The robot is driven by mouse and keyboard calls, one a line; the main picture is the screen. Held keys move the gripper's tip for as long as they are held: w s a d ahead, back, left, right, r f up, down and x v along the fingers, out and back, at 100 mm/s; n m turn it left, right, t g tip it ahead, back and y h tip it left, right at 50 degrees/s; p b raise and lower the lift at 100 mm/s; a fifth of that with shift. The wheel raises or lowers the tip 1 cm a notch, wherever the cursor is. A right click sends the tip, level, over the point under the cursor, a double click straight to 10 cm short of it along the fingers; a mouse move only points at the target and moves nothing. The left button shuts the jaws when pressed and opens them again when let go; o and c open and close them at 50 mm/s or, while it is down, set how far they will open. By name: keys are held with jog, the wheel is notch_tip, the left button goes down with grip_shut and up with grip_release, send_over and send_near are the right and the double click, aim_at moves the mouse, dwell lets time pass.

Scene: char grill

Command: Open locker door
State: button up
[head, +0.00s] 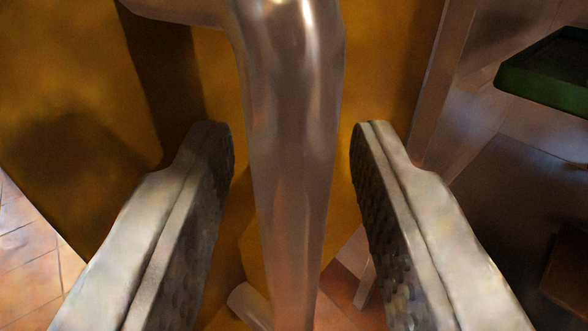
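A shiny metal bar handle (290,130) runs from the top of the head view down through the middle. It bends to the left at the top. Behind it is an orange-yellow door panel (70,100), which I take to be the locker door. My gripper (291,150) is open, with one finger on each side of the handle.
A dark green-edged tray or board (550,75) juts in at the upper right. Dark shelving or recess (510,190) lies below it. Tiled floor (25,250) shows at the lower left.

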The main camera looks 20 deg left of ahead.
jog(key=v, duration=1.7)
jog(key=shift+s, duration=0.2)
